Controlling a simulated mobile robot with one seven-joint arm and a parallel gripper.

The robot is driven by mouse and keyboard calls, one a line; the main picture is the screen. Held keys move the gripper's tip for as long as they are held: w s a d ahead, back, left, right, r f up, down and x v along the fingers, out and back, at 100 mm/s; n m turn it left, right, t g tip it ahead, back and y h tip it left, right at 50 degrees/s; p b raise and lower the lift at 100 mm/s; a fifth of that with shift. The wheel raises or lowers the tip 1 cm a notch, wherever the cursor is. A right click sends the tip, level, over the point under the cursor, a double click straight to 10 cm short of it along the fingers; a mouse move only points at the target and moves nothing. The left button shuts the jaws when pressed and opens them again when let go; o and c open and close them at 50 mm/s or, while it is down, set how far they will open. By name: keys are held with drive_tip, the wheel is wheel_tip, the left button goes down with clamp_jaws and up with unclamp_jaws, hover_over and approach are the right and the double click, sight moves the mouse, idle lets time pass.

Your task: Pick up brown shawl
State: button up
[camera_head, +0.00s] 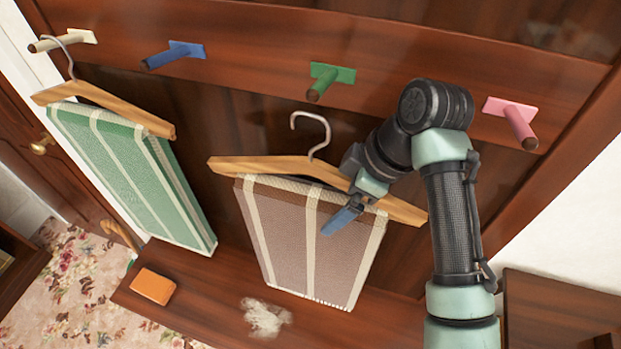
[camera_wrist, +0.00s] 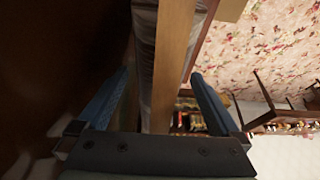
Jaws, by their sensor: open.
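The brown shawl (camera_head: 280,235), with pale stripes, is draped over a wooden hanger (camera_head: 262,166) in the middle of the head view. The hanger's metal hook (camera_head: 312,125) is below the green peg and apart from it. My gripper (camera_head: 328,232) is at the right part of the hanger, with one blue finger in front of the shawl. The other finger is hidden there. In the wrist view my gripper (camera_wrist: 160,78) is open, with the wooden bar (camera_wrist: 174,60) and pale cloth (camera_wrist: 145,25) between its fingers. I cannot tell whether either finger touches them.
A green shawl (camera_head: 130,170) hangs from the white peg (camera_head: 65,40) at left. Blue (camera_head: 175,54), green (camera_head: 328,82) and pink (camera_head: 512,120) pegs are empty. An orange block (camera_head: 152,286) and a pale fluffy thing (camera_head: 265,318) lie on the wooden ledge (camera_head: 205,290) below.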

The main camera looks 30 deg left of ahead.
drive_tip(key=shift+f, duration=0.25)
idle(0.4)
clamp_jaws()
idle(0.5)
